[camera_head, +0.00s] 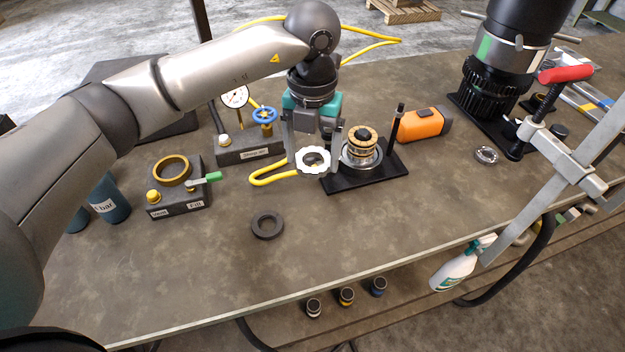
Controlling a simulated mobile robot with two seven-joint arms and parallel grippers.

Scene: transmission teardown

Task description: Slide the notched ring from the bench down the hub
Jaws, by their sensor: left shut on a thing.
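My left gripper (313,151) hangs over the middle of the bench, its fingers on either side of a white notched ring (302,160). My right gripper is not in view.
A dark grey ring (267,236) lies on the bench (330,240) in front. A gauge box with a blue valve (250,148) and a box with a brass ring (180,198) stand left. An orange device (424,124) and red-handled clamp (565,74) are right.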

